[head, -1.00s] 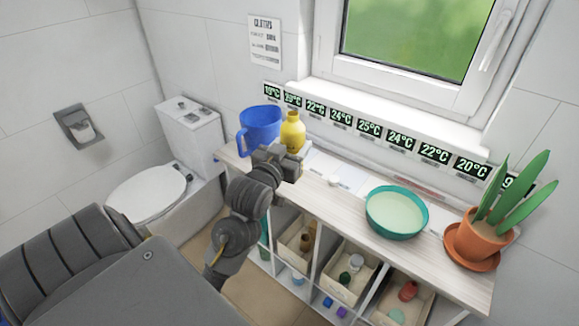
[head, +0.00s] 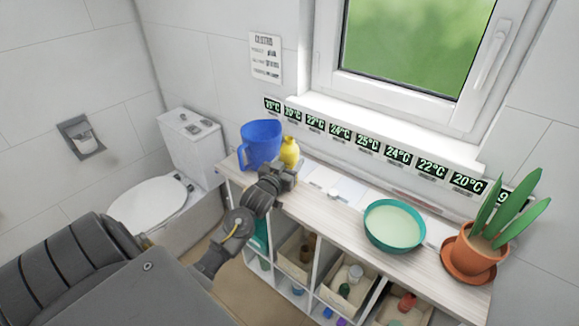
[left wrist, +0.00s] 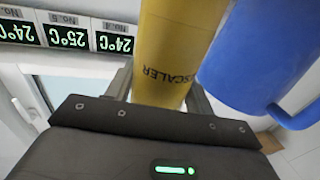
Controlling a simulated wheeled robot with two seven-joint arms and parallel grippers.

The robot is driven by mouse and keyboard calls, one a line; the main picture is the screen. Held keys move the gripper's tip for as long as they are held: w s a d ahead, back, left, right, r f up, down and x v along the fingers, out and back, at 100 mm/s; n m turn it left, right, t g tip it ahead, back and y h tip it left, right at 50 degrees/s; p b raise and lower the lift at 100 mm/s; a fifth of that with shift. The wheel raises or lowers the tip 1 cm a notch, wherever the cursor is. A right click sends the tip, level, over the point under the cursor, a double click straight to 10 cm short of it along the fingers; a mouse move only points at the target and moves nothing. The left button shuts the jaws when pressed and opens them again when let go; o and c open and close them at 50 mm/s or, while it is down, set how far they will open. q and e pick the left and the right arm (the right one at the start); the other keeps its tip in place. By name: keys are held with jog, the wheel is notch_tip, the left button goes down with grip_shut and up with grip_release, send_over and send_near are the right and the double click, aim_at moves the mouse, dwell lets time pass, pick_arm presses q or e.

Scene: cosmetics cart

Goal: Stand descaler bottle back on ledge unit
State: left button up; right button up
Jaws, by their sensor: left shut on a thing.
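The yellow descaler bottle (head: 290,150) is upright at the left end of the ledge unit (head: 340,212), just right of the blue jug (head: 262,146). My left gripper (head: 284,168) is shut on the bottle and hides its lower part. I cannot tell whether the bottle's base touches the top. In the left wrist view the bottle (left wrist: 172,50) is between the fingers, with "SCALER" readable on it, and the jug (left wrist: 258,60) is close beside it. My right gripper is not in view.
A teal bowl (head: 395,224) stands mid-top and a potted plant (head: 478,250) at the right end. White flat items (head: 333,193) lie near the gripper. Below are open compartments with bins (head: 345,290). A wall with a temperature strip (head: 368,146) runs behind.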

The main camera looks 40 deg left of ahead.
pick_arm(q)
jog(key=shift+f, duration=1.05)
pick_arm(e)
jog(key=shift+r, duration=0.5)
pick_arm(q)
jog(key=shift+d+f, duration=0.1)
jog(key=o, duration=1.2)
jog(key=shift+o, duration=0.2)
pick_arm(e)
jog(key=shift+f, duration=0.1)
pick_arm(q)
jog(key=b+v, duration=0.2)
jog(key=v, duration=1)
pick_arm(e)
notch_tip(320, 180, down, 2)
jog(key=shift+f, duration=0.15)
